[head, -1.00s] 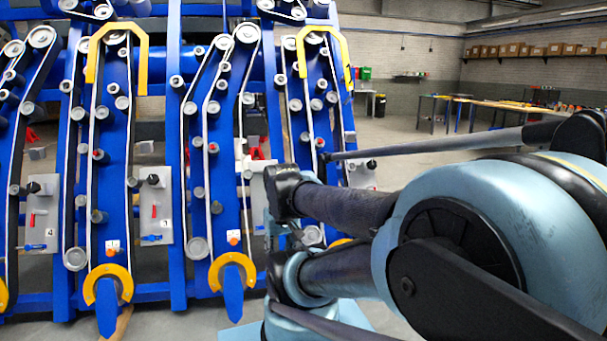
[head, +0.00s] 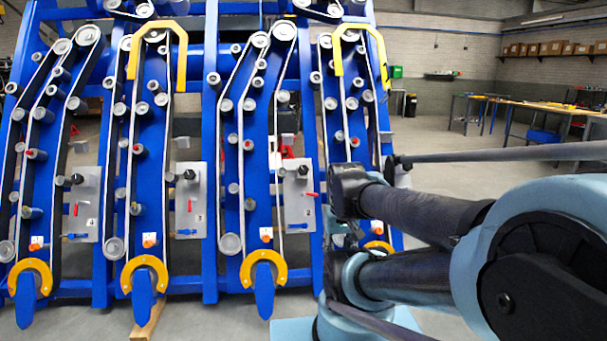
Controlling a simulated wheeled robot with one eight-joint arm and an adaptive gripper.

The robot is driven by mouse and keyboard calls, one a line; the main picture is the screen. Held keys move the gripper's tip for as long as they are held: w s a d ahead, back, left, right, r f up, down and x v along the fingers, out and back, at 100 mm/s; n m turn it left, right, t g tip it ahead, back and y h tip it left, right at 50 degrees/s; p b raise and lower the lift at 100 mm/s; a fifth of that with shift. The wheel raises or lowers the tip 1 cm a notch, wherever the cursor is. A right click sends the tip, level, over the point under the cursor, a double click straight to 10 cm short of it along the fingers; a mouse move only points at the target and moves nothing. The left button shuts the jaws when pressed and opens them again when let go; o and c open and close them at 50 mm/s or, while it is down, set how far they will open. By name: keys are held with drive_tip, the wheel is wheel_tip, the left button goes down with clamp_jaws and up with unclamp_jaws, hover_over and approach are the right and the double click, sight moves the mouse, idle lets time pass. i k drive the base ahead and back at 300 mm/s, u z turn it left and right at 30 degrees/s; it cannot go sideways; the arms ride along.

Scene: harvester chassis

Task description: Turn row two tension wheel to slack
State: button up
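The blue harvester frame (head: 210,130) stands ahead with several belt rows. Grey panels hang between the rows: a left panel (head: 88,195), a middle panel (head: 190,215) and a right panel (head: 300,210). Each carries a black knob, such as the left knob (head: 77,179), the middle knob (head: 190,174) and the right knob (head: 303,169), above a red lever and a blue-handled valve. My folded arm fills the right foreground. My gripper cannot be made out.
Yellow hoops (head: 157,27) top two rows, and orange half-rings with blue tips (head: 143,290) jut out low at the front. A wooden block (head: 150,320) lies on the floor. Workbenches (head: 540,108) stand at the back right, with open floor before them.

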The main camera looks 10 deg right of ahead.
sight(302, 169)
drive_tip(key=k, duration=1.3)
drive_tip(key=z, duration=0.45)
drive_tip(key=i, duration=0.5)
drive_tip(key=z, duration=0.7)
drive_tip(key=i, duration=1.15)
drive_tip(key=u, duration=0.55)
drive_tip(key=i, duration=0.8)
drive_tip(key=u, duration=0.65)
